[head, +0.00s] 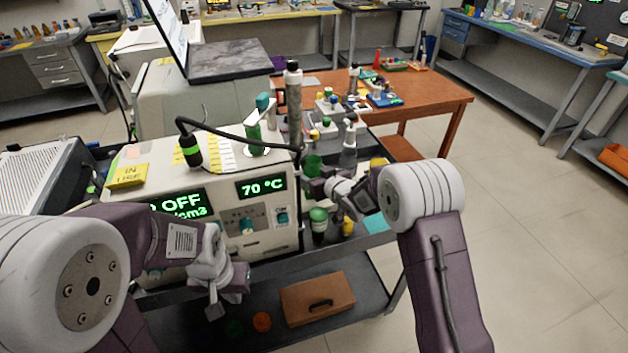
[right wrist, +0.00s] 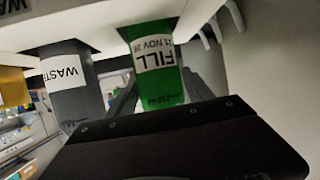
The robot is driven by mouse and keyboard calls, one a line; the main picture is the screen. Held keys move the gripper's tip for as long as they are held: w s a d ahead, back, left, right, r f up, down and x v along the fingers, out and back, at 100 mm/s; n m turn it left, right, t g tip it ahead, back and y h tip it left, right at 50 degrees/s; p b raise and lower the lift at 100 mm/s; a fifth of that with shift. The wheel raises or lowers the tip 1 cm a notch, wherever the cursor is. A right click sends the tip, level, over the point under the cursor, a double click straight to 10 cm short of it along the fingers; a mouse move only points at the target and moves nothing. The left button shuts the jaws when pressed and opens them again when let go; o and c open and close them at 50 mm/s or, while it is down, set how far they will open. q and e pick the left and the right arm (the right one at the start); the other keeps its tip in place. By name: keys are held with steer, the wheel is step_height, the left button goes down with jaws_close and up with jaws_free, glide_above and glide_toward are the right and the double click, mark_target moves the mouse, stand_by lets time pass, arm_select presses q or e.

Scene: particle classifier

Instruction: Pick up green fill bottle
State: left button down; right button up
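The green fill bottle (right wrist: 155,68) shows in the right wrist view. Its white label reads FILL and is upside down in the picture. In the head view my right gripper (head: 312,187) is right by a green cylinder (head: 313,164), which is probably this bottle. My left gripper (head: 227,294) hangs low in front of the machine, away from the bottles, and its finger gap is unclear.
A grey WASTE bottle (right wrist: 68,80) stands close beside the fill bottle. The machine (head: 258,222) with green displays stands left of my right gripper. A green-capped dark bottle (head: 318,224) and a yellow one (head: 348,226) are just below it. Floor at the right is clear.

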mark_target(314, 159)
jaws_close()
step_height(314, 159, up, 9)
steer(key=shift+r+p, duration=0.1)
steer(key=shift+p, duration=1)
steer(key=shift+w+r, duration=0.1)
steer(key=shift+r, duration=0.3)
